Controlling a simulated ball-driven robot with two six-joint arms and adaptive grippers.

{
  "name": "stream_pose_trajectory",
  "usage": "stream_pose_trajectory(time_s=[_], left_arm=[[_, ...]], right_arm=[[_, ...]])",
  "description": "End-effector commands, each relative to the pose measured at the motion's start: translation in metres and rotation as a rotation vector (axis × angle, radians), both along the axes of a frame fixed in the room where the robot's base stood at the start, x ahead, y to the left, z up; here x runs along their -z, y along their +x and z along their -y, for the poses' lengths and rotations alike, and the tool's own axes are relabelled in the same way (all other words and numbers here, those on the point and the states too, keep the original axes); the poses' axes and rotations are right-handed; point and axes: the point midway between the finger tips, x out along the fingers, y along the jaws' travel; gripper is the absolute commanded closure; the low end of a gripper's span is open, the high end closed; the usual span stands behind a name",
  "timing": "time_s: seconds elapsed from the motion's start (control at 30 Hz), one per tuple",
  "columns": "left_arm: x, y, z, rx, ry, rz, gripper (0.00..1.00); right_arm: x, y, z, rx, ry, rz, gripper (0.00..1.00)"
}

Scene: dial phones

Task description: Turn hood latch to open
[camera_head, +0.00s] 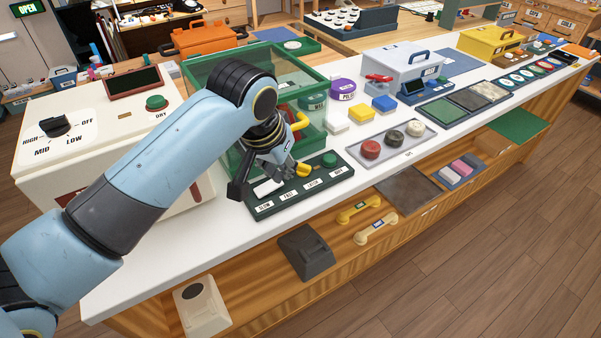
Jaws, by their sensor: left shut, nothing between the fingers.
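A green see-through hood (205,68) stands on the white counter, with a yellow curved handle (301,121) at its right front. In front of it is a dark green panel (262,211) with several labels too small to read surely. The panel carries a yellow knob (303,170), a green button (329,160) and a white block at its left end. I cannot tell which part is the hood latch. My left gripper (276,176) is shut and empty over the panel, just left of the yellow knob. Whether it touches the knob is unclear. My left arm hides part of the hood.
A cream machine (120,120) with a black dial stands at the left. A grey tray (389,163) with several round pieces lies right of the panel. Coloured blocks stand behind it. The shelf below holds yellow handsets (358,209). Bare counter (250,235) runs along the front.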

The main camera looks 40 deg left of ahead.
Motion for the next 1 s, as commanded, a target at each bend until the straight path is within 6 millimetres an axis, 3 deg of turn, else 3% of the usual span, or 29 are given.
stream_pose_trajectory(time_s=[0.17,0.5,0.7,1.0], left_arm=[[0.023,0.009,-0.001,-0.002,-0.001,-0.004,1.0],[0.091,0.035,-0.005,-0.001,-0.002,-0.004,1.0],[0.09,0.064,-0.01,-0.001,-0.001,0.0,1.0],[0.09,0.074,-0.012,0.0,0.0,-0.001,1.0]], right_arm=[[0.001,0.0,-0.001,0.0,0.001,0.0,1.0],[0.007,-0.001,-0.007,0.002,0.008,-0.001,1.0],[0.004,-0.002,-0.007,0.002,0.009,-0.002,1.0],[0.003,-0.002,-0.005,0.001,0.006,-0.001,1.0]])
